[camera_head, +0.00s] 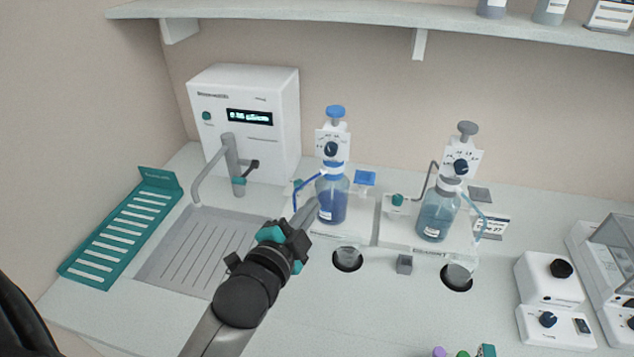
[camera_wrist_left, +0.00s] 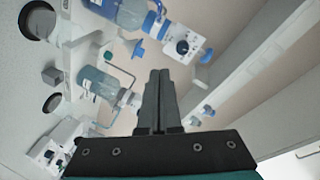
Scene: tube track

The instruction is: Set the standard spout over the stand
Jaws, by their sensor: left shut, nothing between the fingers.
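Neither the standard spout nor the stand is labelled clearly enough to be sure of. A grey bent spout (camera_head: 206,173) comes from a post before the white unit and reaches over the left of a ribbed grey tray. The blue-topped dispenser bottle (camera_head: 332,203) has a blue tube (camera_head: 308,186) on its left; it also shows in the left wrist view (camera_wrist_left: 126,14). The grey-topped dispenser bottle (camera_head: 436,215) has a grey bent tube (camera_head: 428,178) on its left. My left gripper (camera_head: 312,208) is shut and empty, its tips overlapping the blue bottle's left side. Its fingers show in the wrist view (camera_wrist_left: 158,98).
The white unit (camera_head: 248,120) stands behind the ribbed tray (camera_head: 160,262). A teal slotted rack (camera_head: 118,238) lies at left. White instruments (camera_head: 552,290) stand at right. A shelf (camera_head: 380,28) runs above.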

